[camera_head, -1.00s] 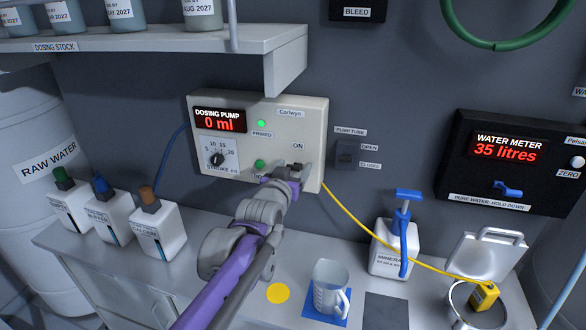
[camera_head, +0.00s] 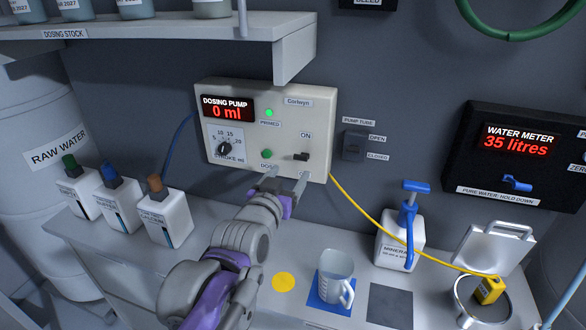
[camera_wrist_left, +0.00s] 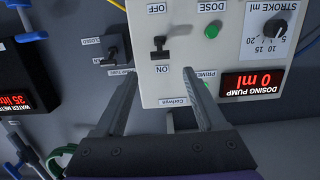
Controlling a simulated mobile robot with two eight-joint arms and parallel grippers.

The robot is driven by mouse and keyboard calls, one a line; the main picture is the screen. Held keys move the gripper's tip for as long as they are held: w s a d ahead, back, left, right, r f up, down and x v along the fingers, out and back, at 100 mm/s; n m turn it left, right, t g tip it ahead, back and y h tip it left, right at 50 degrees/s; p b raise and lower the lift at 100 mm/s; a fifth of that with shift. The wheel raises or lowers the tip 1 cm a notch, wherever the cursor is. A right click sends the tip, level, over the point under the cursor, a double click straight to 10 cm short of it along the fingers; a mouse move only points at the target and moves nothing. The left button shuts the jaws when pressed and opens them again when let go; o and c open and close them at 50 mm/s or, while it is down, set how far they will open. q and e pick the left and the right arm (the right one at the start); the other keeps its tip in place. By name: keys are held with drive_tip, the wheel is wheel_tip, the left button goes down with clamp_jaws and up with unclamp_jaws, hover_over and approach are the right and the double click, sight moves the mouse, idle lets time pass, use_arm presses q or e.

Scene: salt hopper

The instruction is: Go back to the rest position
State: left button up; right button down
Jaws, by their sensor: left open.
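My left gripper (camera_head: 286,180) is open and empty, just in front of the lower right part of the dosing pump (camera_head: 318,112). Its two fingers point at the pump's front, below the ON/OFF switch (camera_head: 302,157). The pump's display reads 0 ml and its green primed light (camera_head: 269,112) is lit. In the left wrist view, which is upside down, the open fingers (camera_wrist_left: 165,95) are in front of the pump panel, with the switch (camera_wrist_left: 160,50) beyond them. My right gripper is not in view.
A measuring jug (camera_head: 334,274) stands on a blue mat on the bench. Bottles line the bench at left, and a blue-pump bottle (camera_head: 400,240) stands at right. A yellow cable (camera_head: 385,235) crosses above the bench. The dosing stock shelf (camera_head: 190,38) overhangs at upper left.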

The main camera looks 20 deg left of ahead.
use_arm(q)
drive_tip(key=shift+s, duration=0.4)
drive_tip(key=s+f+g, duration=0.5)
drive_tip(key=s+f, duration=0.6)
drive_tip(key=f, duration=0.2)
drive_tip(key=s+a+f+g, duration=0.1)
drive_tip(key=s+f+g, duration=0.4)
drive_tip(key=s+f, duration=0.6)
wheel_tip(320, 180, down, 3)
drive_tip(key=shift+s+a+y, duration=0.15)
drive_tip(key=shift+a+y, duration=0.15)
